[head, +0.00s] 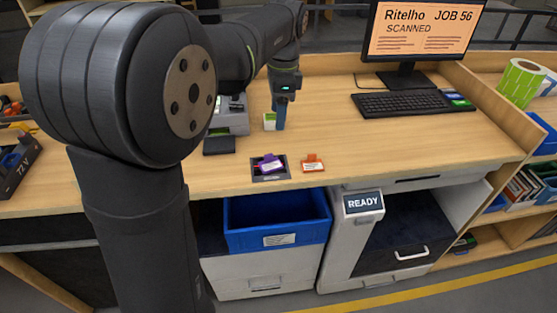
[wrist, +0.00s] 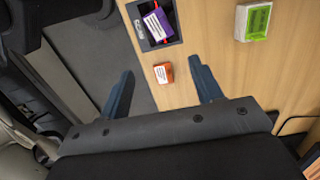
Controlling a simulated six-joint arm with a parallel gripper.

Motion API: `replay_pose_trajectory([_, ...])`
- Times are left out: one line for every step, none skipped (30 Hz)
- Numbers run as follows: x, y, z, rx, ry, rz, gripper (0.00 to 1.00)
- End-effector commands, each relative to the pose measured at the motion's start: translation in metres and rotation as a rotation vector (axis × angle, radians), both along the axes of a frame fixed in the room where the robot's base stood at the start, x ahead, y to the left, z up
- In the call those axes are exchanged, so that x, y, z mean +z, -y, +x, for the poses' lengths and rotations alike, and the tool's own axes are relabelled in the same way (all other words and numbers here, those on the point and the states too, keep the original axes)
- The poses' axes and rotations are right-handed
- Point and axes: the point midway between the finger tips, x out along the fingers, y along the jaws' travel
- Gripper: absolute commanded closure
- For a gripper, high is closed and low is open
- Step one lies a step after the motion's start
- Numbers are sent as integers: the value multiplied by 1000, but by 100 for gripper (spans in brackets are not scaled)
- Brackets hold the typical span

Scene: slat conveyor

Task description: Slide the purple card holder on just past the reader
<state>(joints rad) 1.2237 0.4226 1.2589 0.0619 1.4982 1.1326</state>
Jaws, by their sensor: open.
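The purple card holder (head: 268,162) with a white label lies on a dark square pad (head: 271,177), apparently the reader, at the desk's front edge. In the wrist view the holder (wrist: 157,25) lies tilted within the pad's outline. My gripper (head: 281,120) hangs above the desk, behind the holder and apart from it. In the wrist view my gripper (wrist: 161,66) is open with nothing held between its two blue fingers.
An orange card holder (head: 312,164) lies just right of the pad. A green-and-white box (head: 269,121) stands beside my gripper. A monitor (head: 421,30) reads "SCANNED", with a keyboard (head: 400,103) before it. An open blue bin (head: 277,241) is below the desk edge. The desk's right front is clear.

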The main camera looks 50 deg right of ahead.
Motion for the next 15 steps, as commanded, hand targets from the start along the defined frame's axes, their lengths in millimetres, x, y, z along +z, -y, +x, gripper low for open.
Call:
replay_pose_trajectory([-16, 10, -12, -14, 23, 34, 51])
replay_pose_trajectory([-23, 15, -18, -18, 40, 49, 57])
replay_pose_trajectory([-32, 21, -24, -22, 61, 69, 65])
replay_pose_trajectory([-37, 24, -29, -24, 77, 81, 71])
replay_pose_trajectory([-43, 27, -33, -27, 90, 91, 77])
replay_pose_trajectory([-48, 31, -37, -29, 106, 101, 84])
replay_pose_trajectory([-51, 33, -40, -31, 115, 107, 90])
replay_pose_trajectory([-54, 34, -41, -30, 123, 112, 96])
replay_pose_trajectory([-58, 35, -42, -30, 129, 115, 100])
replay_pose_trajectory([-60, 35, -42, -30, 131, 116, 100])
replay_pose_trajectory([-63, 34, -41, -29, 133, 116, 100])
replay_pose_trajectory([-67, 33, -40, -29, 133, 116, 100])
replay_pose_trajectory([-71, 32, -39, -28, 132, 116, 100])
replay_pose_trajectory([-76, 31, -39, -28, 131, 117, 100])
replay_pose_trajectory([-82, 30, -37, -29, 131, 117, 100])
